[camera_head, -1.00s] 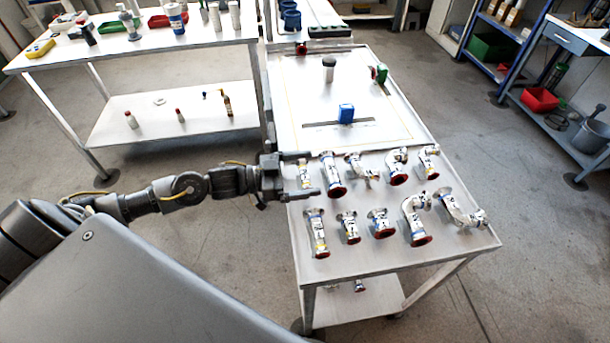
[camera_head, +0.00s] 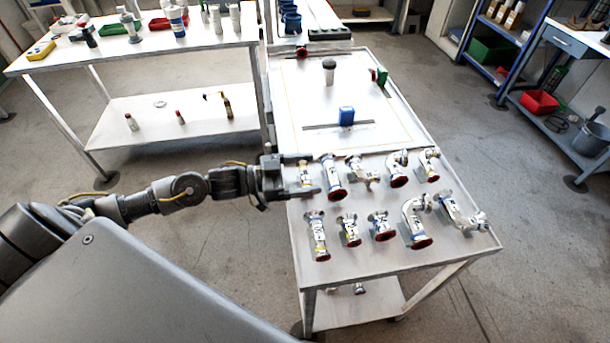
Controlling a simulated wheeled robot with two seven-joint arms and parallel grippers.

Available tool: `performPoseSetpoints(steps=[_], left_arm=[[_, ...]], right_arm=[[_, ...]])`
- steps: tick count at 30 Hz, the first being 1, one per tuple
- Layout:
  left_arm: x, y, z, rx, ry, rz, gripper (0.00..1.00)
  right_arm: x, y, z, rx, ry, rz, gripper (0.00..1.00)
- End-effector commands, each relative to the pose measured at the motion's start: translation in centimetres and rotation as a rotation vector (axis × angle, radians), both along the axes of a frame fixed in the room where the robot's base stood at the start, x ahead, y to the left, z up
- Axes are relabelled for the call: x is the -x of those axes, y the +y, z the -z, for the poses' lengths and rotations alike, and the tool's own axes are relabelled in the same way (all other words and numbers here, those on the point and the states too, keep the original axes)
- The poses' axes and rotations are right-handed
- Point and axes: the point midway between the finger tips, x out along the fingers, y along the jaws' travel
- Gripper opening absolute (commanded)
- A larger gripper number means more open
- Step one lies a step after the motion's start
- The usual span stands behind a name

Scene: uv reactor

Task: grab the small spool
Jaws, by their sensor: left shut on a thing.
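The small spool (camera_head: 305,173) is a short shiny metal pipe piece with flanged ends and a yellowish mark. It is on the metal cart (camera_head: 350,267), at the left end of the far row of fittings. My left gripper (camera_head: 304,174) reaches in from the left and is shut on this spool, one finger at its far side and one at its near side. I cannot tell any lift off the cart top. My right gripper is not in view.
A longer spool (camera_head: 330,177) stands close to the right of the fingers. Several other pipe fittings with red-brown ends, such as an elbow (camera_head: 398,170), fill the cart top.

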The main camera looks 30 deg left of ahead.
Motion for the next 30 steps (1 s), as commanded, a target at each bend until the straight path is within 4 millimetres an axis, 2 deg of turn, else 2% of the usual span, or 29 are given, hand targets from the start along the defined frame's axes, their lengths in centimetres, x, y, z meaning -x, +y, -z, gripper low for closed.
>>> performPoseSetpoints(steps=[5, 12, 18, 30], left_arm=[[0.1, 0.1, -2.8, -0.001, -0.008, 0.002, 0.57], [3.5, 3.8, -8.3, -0.009, 0.000, 0.004, 0.57], [5.8, 6.5, -9.7, -0.005, 0.006, 0.000, 0.57], [8.1, 9.3, -11.9, 0.001, 0.003, 0.000, 0.57]], right_arm=[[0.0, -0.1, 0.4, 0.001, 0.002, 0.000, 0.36], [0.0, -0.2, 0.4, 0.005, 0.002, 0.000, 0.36], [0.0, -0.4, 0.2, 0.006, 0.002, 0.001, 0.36], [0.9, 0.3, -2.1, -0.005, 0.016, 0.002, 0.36]])
